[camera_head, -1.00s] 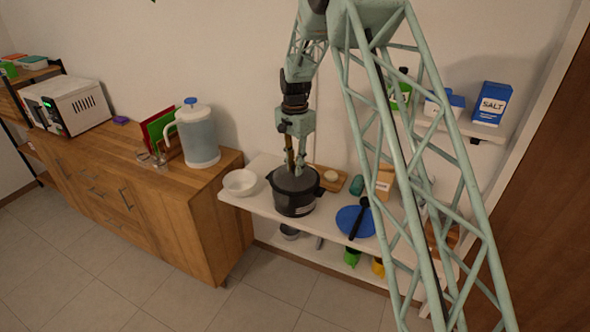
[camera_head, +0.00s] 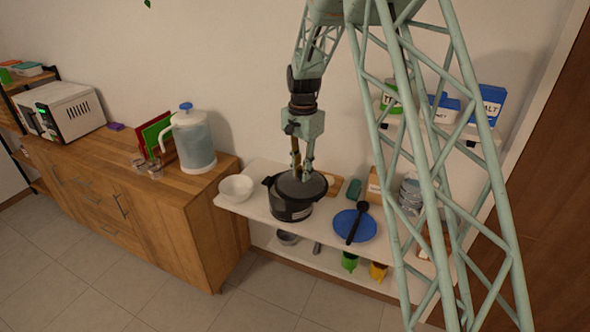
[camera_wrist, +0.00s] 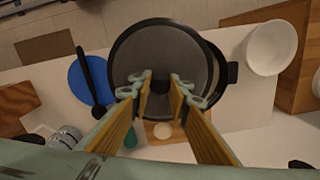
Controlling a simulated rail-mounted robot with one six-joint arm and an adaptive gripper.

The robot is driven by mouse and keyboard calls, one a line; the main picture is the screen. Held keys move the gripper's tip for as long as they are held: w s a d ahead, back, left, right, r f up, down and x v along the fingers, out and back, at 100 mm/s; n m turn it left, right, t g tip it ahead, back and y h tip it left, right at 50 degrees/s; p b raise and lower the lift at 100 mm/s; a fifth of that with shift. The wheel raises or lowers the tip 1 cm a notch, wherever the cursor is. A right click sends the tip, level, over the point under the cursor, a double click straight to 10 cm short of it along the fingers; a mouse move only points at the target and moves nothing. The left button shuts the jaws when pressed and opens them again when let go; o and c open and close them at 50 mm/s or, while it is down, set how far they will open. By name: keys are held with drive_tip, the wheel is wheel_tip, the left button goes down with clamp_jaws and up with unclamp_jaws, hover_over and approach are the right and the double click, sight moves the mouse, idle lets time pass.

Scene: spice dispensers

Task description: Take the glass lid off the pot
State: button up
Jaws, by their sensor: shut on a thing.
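The black pot (camera_head: 290,209) stands on the white shelf, and its side handle and rim show in the wrist view (camera_wrist: 222,72). The dark round glass lid (camera_head: 288,187) is over the pot, shifted toward the picture's right, so part of the pot's left rim shows. In the wrist view the lid (camera_wrist: 160,45) sits off to the left of the pot. My gripper (camera_head: 302,177) points down and is shut on the lid near its middle; its fingers show in the wrist view (camera_wrist: 160,83). The exact grip point is hidden between the fingertips.
A white bowl (camera_head: 236,188) stands left of the pot. A blue plate (camera_head: 369,229) with a black ladle (camera_head: 356,222) lies to its right. A cutting board (camera_head: 335,183) is behind the pot. A water dispenser (camera_head: 192,140) stands on the wooden cabinet.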

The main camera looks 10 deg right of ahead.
drive_tip(key=s+d, duration=0.1)
drive_tip(key=s, duration=0.2)
drive_tip(key=s+d, duration=0.1)
drive_tip(key=s, duration=0.2)
drive_tip(key=s+d+r, duration=0.1)
drive_tip(key=s, duration=0.1)
drive_tip(key=shift+s+d+b, duration=0.25)
drive_tip(key=shift+s+b, duration=0.05)
drive_tip(key=shift+s, duration=0.1)
drive_tip(key=shift+w+a+f, duration=0.1)
drive_tip(key=shift+w, duration=0.05)
idle(0.3)
